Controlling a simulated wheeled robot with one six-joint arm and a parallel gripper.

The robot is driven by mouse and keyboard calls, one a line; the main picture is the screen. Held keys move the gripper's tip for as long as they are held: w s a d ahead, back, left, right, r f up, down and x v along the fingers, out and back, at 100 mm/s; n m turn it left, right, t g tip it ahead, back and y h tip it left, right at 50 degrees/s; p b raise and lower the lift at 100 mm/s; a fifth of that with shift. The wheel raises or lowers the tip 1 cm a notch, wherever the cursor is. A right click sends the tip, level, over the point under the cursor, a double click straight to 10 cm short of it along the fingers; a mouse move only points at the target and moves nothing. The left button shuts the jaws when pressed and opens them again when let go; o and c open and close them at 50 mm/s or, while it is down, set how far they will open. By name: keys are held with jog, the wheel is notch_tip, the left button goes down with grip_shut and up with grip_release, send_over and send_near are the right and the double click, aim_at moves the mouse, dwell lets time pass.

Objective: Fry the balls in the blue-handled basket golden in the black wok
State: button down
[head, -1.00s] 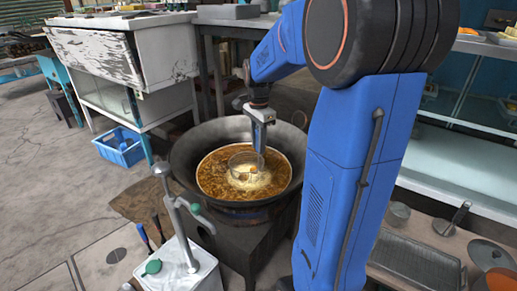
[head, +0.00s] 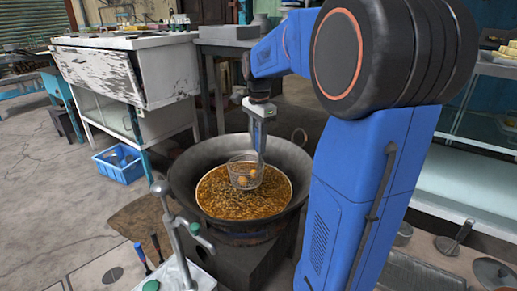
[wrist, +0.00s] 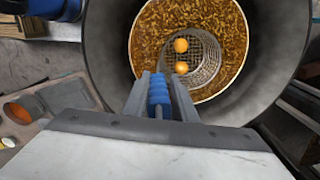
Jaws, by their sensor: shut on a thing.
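The black wok (head: 187,168) is full of bubbling brown oil (head: 232,205) in the head view. My gripper (wrist: 160,95) is shut on the blue handle (wrist: 159,92) of the wire basket in the wrist view. The basket (head: 245,171) hangs upright over the oil, with its mesh showing above the surface. In the wrist view the basket (wrist: 205,62) holds two golden-orange balls (wrist: 181,57). Whether the basket's bottom touches the oil is unclear.
A metal stand with a lever (head: 172,220) rises in front of the wok at the left. A blue crate (head: 119,163) sits on the floor beside a worn white cabinet (head: 120,70). A counter with pans and lids (head: 440,255) lies at the right.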

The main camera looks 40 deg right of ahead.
jog(key=shift+r, duration=3.6)
jog(key=shift+r, duration=2)
